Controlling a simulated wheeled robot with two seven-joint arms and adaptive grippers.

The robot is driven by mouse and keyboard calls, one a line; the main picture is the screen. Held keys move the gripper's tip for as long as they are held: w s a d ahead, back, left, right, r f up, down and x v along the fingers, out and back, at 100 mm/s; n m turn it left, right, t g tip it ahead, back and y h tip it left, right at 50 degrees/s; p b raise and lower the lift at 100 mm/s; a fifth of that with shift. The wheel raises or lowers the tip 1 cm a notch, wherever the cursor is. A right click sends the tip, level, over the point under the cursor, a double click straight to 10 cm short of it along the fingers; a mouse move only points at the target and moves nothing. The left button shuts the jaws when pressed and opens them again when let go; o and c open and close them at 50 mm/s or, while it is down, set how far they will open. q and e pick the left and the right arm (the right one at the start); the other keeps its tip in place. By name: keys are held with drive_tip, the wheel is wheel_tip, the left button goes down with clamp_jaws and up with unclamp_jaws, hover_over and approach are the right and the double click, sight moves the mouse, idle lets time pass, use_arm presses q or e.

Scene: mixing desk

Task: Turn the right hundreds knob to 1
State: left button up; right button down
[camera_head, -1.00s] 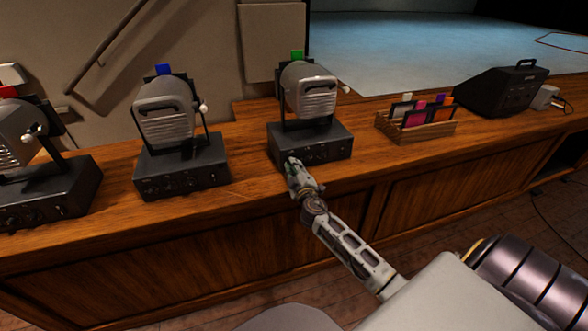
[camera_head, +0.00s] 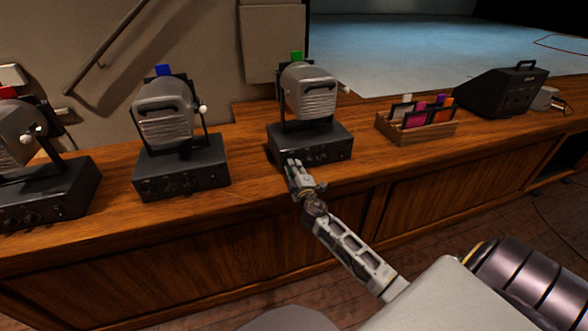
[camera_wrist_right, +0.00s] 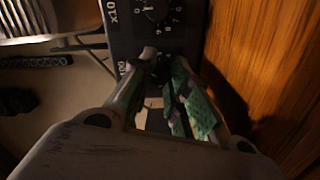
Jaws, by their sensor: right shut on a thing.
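The right lamp unit has a dark control box (camera_head: 330,150) with a row of knobs on its front. My right gripper (camera_head: 292,164) is at the left end of that front. In the right wrist view my right gripper (camera_wrist_right: 160,66) is shut on a dark knob (camera_wrist_right: 154,74), below the dial marked X10. The knob is mostly hidden between the green-padded fingers, and its pointer cannot be read. Its label is partly covered. The X10 dial (camera_wrist_right: 156,10) with white numbers shows above it. My left gripper is not in view.
The middle lamp unit (camera_head: 182,170) and the left lamp unit (camera_head: 50,192) stand along the wooden desk (camera_head: 240,190). A wooden rack (camera_head: 415,130) of coloured gels and a black console (camera_head: 500,90) are to the right. Desk surface between units is clear.

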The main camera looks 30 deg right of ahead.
drive_tip(key=c, duration=1.6)
unclamp_jaws()
drive_tip(key=shift+f, duration=0.1)
drive_tip(key=shift+o, duration=1.4)
drive_tip(key=shift+v, duration=0.85)
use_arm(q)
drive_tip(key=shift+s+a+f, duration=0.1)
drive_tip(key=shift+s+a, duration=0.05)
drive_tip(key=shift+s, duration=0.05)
use_arm(e)
drive_tip(key=v, duration=1)
drive_tip(key=shift+s, duration=0.15)
drive_tip(key=shift+a, duration=0.1)
